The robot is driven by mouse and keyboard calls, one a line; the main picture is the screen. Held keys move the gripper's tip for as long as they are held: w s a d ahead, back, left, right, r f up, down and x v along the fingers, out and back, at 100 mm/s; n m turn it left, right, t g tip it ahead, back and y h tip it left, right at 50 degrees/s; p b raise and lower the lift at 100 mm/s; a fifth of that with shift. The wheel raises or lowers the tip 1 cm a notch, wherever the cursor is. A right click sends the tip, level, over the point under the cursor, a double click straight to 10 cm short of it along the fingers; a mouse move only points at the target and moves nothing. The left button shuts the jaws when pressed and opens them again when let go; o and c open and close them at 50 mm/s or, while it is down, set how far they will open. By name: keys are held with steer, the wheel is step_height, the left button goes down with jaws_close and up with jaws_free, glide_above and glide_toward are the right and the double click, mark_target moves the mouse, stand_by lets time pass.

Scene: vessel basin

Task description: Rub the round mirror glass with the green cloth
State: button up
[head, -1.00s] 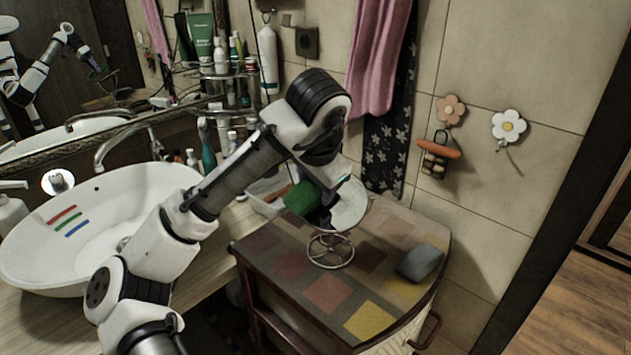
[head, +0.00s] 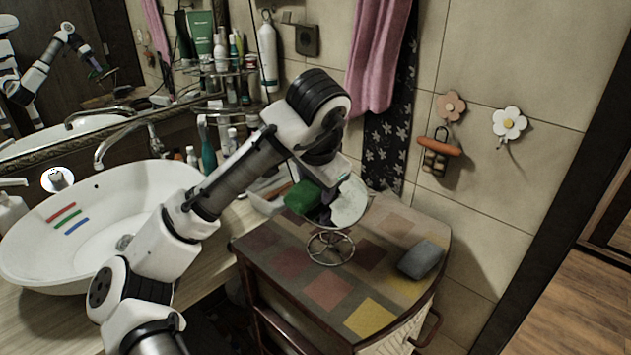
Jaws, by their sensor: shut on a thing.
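The round mirror (head: 349,203) stands on a wire-like round foot (head: 330,248) on the patterned cabinet top. Its glass is partly hidden behind my gripper. The green cloth (head: 301,196) shows at the left part of the glass, beneath my wrist. My gripper (head: 318,205) is shut on the green cloth, close against the mirror; its fingertips are dark and partly hidden. I cannot tell for certain whether the cloth touches the glass.
A grey sponge-like block (head: 421,260) lies on the cabinet top (head: 270,262) right of the mirror. The white basin (head: 100,235) stands at left, with bottles and a shelf behind. Pink towels (head: 377,60) hang on the tiled wall.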

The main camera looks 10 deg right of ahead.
mark_target(353, 194)
steer(key=shift+b+x, duration=0.35)
steer(key=shift+x, duration=0.4)
steer(key=shift+d, duration=0.15)
steer(key=shift+s+d+r+p, duration=0.1)
steer(key=shift+d+p, duration=0.3)
steer(key=shift+d, duration=0.3)
steer(key=shift+s+d+r+p, duration=0.15)
steer(key=shift+d+p, duration=0.2)
steer(key=shift+d, duration=0.35)
steer(key=shift+s+d+f+p, duration=0.1)
steer(key=shift+d+p, duration=0.35)
steer(key=shift+d, duration=0.65)
steer(key=shift+s+d+f+p, duration=0.15)
steer(key=shift+d+p, duration=0.25)
steer(key=shift+d, duration=0.7)
steer(key=shift+w+a+p, duration=0.25)
steer(key=shift+a+p, duration=0.05)
steer(key=shift+a, duration=1.55)
steer(key=shift+w+a+p, duration=0.2)
steer(key=shift+a+p, duration=0.1)
steer(key=shift+a, duration=1.55)
steer(key=shift+w, duration=0.15)
